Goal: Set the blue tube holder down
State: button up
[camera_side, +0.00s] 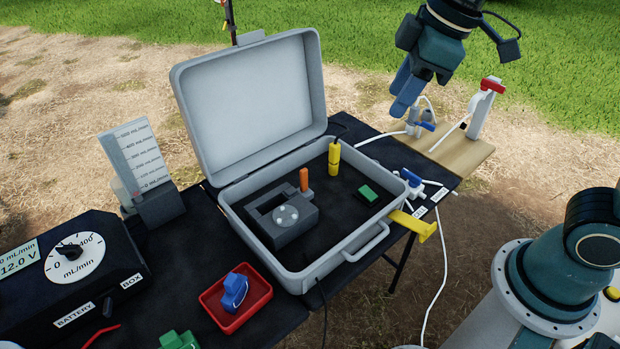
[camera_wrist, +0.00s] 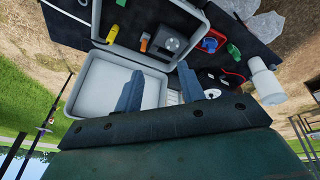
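A small blue piece (camera_side: 235,290), which looks like the blue tube holder, sits in a red tray (camera_side: 262,301) at the front of the table. It also shows small in the wrist view (camera_wrist: 210,44), in the red tray there. My gripper (camera_side: 400,110) is high at the upper right, beyond the case and far from the red tray. In the wrist view my gripper (camera_wrist: 161,70) has its two blue fingers wide apart, with nothing held between them. I cannot make out a tube in the blue piece.
An open grey case (camera_side: 352,256) stands mid-table, its lid raised at the back. It holds a grey block (camera_side: 288,228), a yellow cylinder (camera_side: 334,160) and a green block (camera_side: 368,192). A wooden board (camera_side: 468,155) with valves and white tubing lies near my gripper. A battery box (camera_side: 75,270) stands left.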

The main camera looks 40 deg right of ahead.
jog(key=s+d+m+t, duration=0.1)
jog(key=s+d+m, duration=0.3)
jog(key=s, duration=0.2)
jog(key=s+d+f+m+t+h, duration=0.1)
jog(key=s+d+m, duration=0.3)
jog(key=s, duration=0.2)
jog(key=shift+s+f, duration=0.2)
jog(key=shift+s, duration=0.1)
dwell(0.8)
